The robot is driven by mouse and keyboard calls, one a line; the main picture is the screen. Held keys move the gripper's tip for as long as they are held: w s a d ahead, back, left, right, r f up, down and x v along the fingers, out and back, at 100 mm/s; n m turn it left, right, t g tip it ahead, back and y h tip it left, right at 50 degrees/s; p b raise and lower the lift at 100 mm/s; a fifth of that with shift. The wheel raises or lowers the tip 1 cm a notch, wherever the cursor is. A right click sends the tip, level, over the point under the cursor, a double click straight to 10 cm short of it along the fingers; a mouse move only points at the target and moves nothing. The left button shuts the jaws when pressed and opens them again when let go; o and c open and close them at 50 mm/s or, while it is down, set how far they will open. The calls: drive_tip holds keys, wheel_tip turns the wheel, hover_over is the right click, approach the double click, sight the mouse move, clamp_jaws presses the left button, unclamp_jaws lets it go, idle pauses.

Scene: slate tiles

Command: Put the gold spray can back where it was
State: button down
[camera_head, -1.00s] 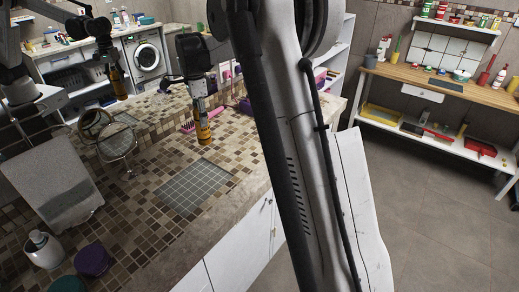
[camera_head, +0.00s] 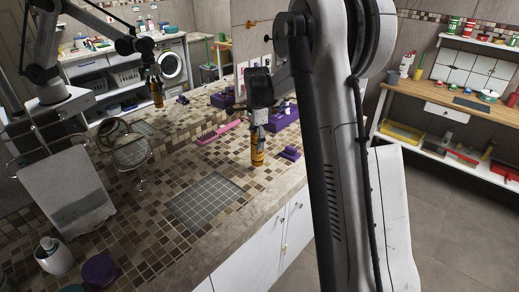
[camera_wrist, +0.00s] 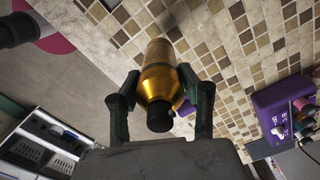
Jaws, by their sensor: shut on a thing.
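The gold spray can (camera_head: 258,150) is upright in my gripper (camera_head: 257,128), over the right part of the mosaic counter (camera_head: 150,228). In the wrist view the can (camera_wrist: 160,75) sits between the two fingers of my gripper (camera_wrist: 162,100), with its dark end toward the camera. The fingers are shut on it. I cannot tell whether its base touches the counter. A grey tiled rectangle (camera_head: 210,200) lies on the counter left of and nearer than the can, with nothing on it.
A small purple object (camera_head: 290,153) lies close to the right of the can. A purple box (camera_head: 283,116) and a pink brush (camera_head: 218,132) are behind it. A round mirror (camera_head: 131,152) stands left. A large wall mirror reflects my arm. The counter's front edge is near.

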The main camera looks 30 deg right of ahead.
drive_tip(key=shift+d+f+p, duration=0.2)
drive_tip(key=shift+d+f, duration=0.05)
drive_tip(key=shift+f, duration=0.9)
drive_tip(key=shift+d+f+p, duration=0.15)
drive_tip(key=shift+d+f, duration=0.05)
drive_tip(key=shift+f, duration=0.9)
drive_tip(key=shift+f, duration=0.1)
drive_tip(key=shift+f, duration=0.15)
drive_tip(key=c, duration=1.1)
unclamp_jaws()
drive_tip(key=shift+o, duration=0.2)
